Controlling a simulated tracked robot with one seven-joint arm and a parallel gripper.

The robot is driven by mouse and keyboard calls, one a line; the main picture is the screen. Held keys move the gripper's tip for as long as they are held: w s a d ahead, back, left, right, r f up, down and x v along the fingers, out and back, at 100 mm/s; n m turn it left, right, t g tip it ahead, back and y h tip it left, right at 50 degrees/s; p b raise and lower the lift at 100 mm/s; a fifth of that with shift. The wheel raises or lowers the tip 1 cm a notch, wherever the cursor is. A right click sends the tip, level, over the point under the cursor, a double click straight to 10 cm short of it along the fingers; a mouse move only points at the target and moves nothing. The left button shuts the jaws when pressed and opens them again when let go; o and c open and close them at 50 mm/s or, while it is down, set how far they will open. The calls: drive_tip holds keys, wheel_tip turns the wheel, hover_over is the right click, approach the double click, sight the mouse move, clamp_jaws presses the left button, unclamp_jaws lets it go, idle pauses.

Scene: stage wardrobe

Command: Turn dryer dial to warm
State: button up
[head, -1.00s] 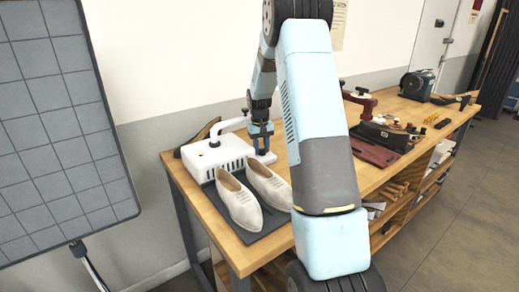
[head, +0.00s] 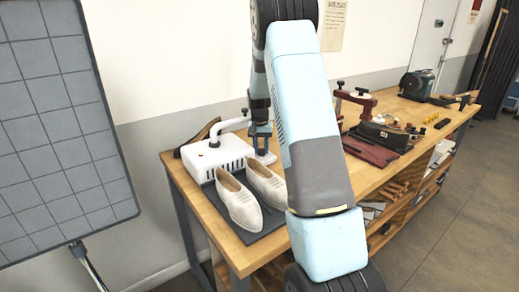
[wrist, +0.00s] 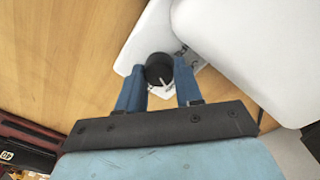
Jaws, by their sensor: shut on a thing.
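The white shoe dryer (head: 208,156) stands at the left end of the bench, with a vented front and a curved arm on top. Its black dial (wrist: 158,67) shows in the wrist view between my fingers, on a small white plate with faint marks. A pale pointer is on the dial, but I cannot read which mark it is at. My gripper (wrist: 160,80) is shut on the dial, one blue finger on each side. In the head view my gripper (head: 262,142) is just right of the dryer and hides the dial.
Two cream shoes (head: 240,206) are on a dark mat (head: 266,228) in front of the dryer. A red clamp press (head: 377,140) and a green grinder (head: 417,84) stand farther right on the wooden bench (head: 181,180). A grey gridded panel (head: 62,130) stands at left.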

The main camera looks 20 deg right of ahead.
sight(260, 149)
drive_tip(key=shift+s+d+f, duration=0.1)
drive_tip(key=o, duration=1)
drive_tip(key=shift+r, duration=0.6)
drive_tip(key=r, duration=1.2)
drive_tip(key=shift+w+a+r, duration=0.3)
drive_tip(key=shift+a, duration=0.05)
